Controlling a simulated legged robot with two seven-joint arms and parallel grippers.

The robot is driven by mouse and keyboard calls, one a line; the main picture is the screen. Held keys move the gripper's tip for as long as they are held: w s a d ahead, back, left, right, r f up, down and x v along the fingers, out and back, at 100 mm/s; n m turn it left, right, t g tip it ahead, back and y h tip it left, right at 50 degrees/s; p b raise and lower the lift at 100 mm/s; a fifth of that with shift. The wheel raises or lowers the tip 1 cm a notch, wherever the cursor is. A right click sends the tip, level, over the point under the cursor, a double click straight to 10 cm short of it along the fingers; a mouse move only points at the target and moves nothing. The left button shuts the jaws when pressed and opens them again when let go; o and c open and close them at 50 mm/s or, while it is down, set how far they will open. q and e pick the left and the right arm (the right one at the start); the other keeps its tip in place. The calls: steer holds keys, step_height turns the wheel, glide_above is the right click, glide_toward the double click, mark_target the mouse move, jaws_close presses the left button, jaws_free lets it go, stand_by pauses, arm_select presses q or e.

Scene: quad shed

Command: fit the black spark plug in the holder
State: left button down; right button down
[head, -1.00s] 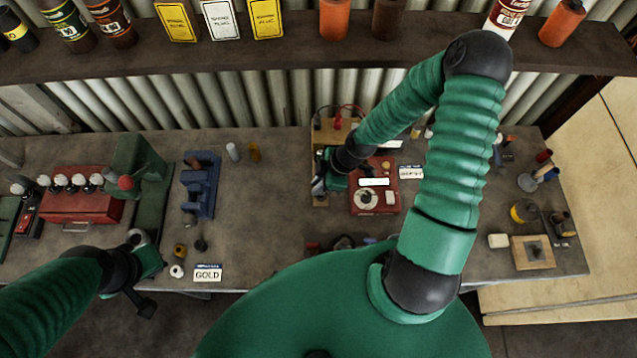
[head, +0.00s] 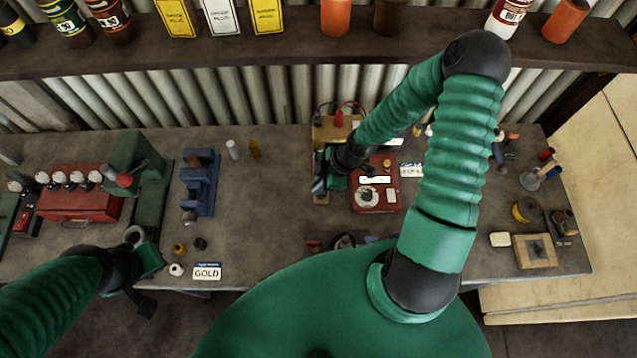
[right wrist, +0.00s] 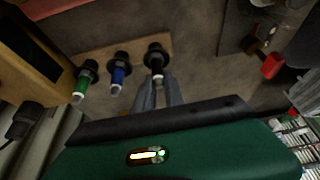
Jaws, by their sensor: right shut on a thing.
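The black spark plug (right wrist: 156,57) is at the right end of a row in the right wrist view. My right gripper (right wrist: 158,82) is shut on it, its two grey fingers on either side. It is over or in the third spot of the wooden holder (right wrist: 137,50); I cannot tell how deep it sits. A blue plug (right wrist: 119,72) and a green plug (right wrist: 86,80) stand to its left. In the head view my right gripper (head: 321,184) hides most of the holder (head: 320,199). My left gripper (head: 148,280) is over the bench's front edge, its jaws unclear.
A red box with a dial (head: 375,195) stands just right of my right gripper. A wooden stand with cables (head: 330,130) is behind it. A blue fixture (head: 199,182) and a GOLD card (head: 207,271) are to the left. The bench between the fixture and holder is mostly clear.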

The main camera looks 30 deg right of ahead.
steer(key=c, duration=1.3)
jaws_free()
steer(key=shift+c, duration=0.2)
steer(key=o, duration=0.4)
step_height(320, 180, up, 7)
steer(key=p, duration=0.6)
steer(key=shift+p, duration=0.4)
